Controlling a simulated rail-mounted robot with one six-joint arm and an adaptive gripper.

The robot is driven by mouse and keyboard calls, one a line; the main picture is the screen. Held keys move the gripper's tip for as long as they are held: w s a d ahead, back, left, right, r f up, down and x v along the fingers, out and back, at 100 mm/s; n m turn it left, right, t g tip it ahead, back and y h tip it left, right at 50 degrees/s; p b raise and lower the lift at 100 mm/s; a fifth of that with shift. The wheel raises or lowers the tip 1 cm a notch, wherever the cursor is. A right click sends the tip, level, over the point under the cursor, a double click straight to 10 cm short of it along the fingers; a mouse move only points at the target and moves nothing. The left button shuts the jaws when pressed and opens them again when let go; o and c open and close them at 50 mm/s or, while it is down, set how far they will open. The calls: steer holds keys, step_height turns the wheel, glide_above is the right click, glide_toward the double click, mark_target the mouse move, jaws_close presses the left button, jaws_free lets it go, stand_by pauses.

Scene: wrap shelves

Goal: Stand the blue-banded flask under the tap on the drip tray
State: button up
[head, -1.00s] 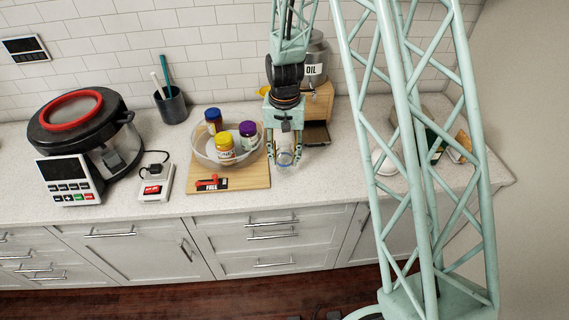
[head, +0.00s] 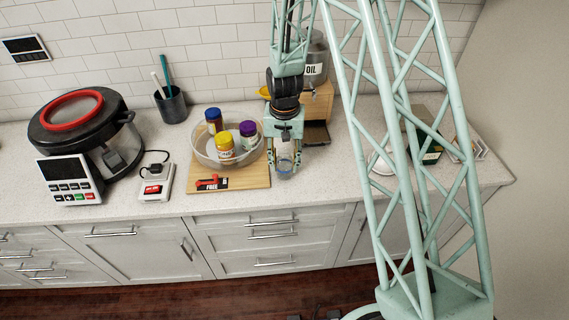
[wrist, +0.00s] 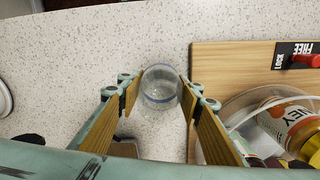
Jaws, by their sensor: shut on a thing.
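The blue-banded flask (wrist: 160,88) is clear glass with a blue ring and sits between my fingertips in the wrist view. In the head view the flask (head: 284,168) shows below my gripper (head: 285,163), near the counter's front, right of the wooden board. My gripper (wrist: 159,92) is shut on it, a wooden pad at each side. I cannot tell whether its base touches the counter. The dark drip tray (head: 316,133) lies behind and right of the flask, before a wooden stand with a grey OIL tank (head: 316,62).
The wooden board (head: 238,180) left of the gripper carries a clear bowl (head: 205,155) of lidded jars and a red-handled FREE/LOCK switch (head: 212,184). A white rounded thing (head: 382,163) and boxes stand right, partly behind my arm frame. Bare counter lies right of the flask.

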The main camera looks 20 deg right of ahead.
steer(key=shift+f, duration=0.2)
steer(key=o, duration=0.9)
steer(key=shift+r, duration=0.2)
steer(key=shift+r, duration=5.95)
steer(key=shift+r, duration=0.1)
